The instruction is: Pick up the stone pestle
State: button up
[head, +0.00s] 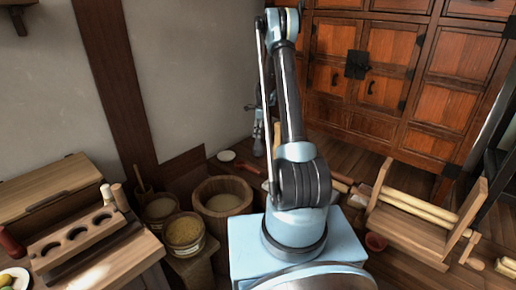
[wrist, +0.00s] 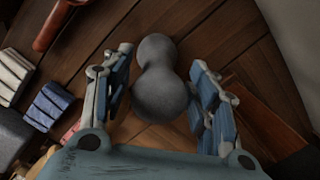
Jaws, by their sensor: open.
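The stone pestle (wrist: 161,92) is smooth and grey, with a rounded bulge at each end and a narrower middle. In the wrist view it lies between the two fingers of my gripper (wrist: 162,60). In the head view my gripper (head: 259,136) is small, low beside the pale wall and partly behind my arm. I cannot clearly make out the pestle there.
A wooden cabinet (head: 400,90) is behind. A wooden frame with rollers (head: 405,235) is at right. In the wrist view, folded cloths (wrist: 48,106) lie at left.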

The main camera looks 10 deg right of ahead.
aim_at(258, 140)
jog(key=shift+a+f, duration=0.2)
jog(key=shift+f, duration=1.3)
grip_shut()
jog(key=shift+r, duration=0.1)
